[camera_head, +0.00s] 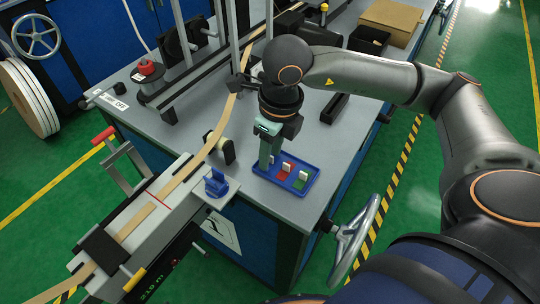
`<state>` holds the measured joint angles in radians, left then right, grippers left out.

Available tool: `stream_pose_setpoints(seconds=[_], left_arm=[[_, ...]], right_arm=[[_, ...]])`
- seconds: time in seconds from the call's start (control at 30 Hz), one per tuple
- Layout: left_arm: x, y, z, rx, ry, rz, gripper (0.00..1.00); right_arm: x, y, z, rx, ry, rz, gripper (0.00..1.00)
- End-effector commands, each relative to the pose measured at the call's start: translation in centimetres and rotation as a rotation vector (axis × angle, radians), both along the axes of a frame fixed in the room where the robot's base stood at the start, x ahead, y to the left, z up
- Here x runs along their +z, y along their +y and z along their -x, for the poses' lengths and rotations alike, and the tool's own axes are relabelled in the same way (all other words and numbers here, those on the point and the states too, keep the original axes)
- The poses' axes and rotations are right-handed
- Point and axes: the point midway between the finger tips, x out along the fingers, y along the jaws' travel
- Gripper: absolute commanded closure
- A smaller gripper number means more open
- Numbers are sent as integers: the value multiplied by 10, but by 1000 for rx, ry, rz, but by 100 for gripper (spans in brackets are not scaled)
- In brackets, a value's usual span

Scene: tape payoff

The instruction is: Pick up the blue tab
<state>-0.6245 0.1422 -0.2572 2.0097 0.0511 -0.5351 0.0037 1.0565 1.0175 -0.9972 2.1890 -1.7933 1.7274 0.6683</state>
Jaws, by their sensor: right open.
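A small blue tray (294,188) stands near the front corner of the grey bench top. Its middle compartment is red (281,176) and its right one is green (298,184), each with a small pale piece standing in it. My right gripper (265,166) points down over the left end of the tray, with its fingers open. The fingers cover the left compartment, so I cannot make out a blue tab there or tell if it is between them. My left gripper is out of view.
A blue fixture (216,182) stands left of the tray, at the end of the splicing table (150,215). A tan tape (212,140) runs past a black roller (229,152). A handwheel (357,240) sticks out at the bench's right side. A cardboard box (391,20) lies at the back.

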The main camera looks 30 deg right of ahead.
Motion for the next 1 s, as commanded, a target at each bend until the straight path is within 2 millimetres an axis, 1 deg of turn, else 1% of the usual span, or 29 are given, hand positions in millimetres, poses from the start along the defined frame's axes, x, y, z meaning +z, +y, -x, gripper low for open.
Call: stream_pose_setpoints(seconds=[0.2,0.57,1.0], left_arm=[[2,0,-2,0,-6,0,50],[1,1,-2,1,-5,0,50],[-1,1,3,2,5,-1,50]], right_arm=[[0,0,0,0,0,0,59],[0,0,0,-1,0,0,99],[0,0,0,0,0,0,100]])
